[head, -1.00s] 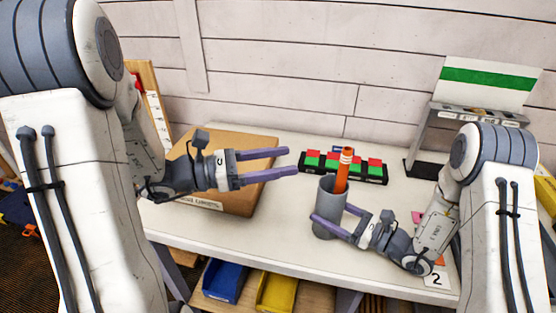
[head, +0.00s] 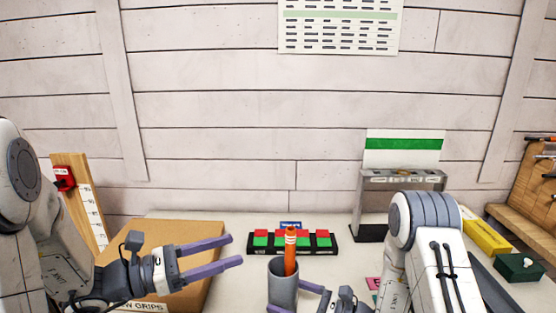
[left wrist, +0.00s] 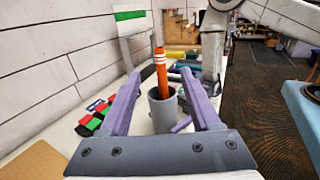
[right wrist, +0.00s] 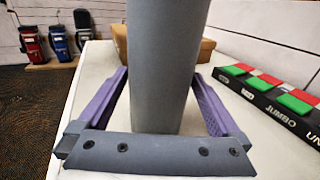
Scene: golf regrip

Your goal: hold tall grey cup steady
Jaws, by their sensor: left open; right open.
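The tall grey cup (head: 283,287) stands upright on the white table with an orange grip (head: 290,252) with white bands sticking out of its top. My right gripper (head: 288,299) is open, with its purple fingers on either side of the cup; in the right wrist view the cup (right wrist: 160,70) rises between the fingers (right wrist: 160,108), with gaps showing beside it. My left gripper (head: 233,252) is open and empty, to the left of the cup and above the cardboard box. In the left wrist view the cup (left wrist: 163,108) appears beyond the open fingers (left wrist: 165,85).
The cardboard box (head: 180,235) lies at the left of the table. A black rack with red and green blocks (head: 292,243) stands behind the cup. A grey stand with a green-striped panel (head: 400,178) is at the back right. A wooden ruler board (head: 82,195) is at the left.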

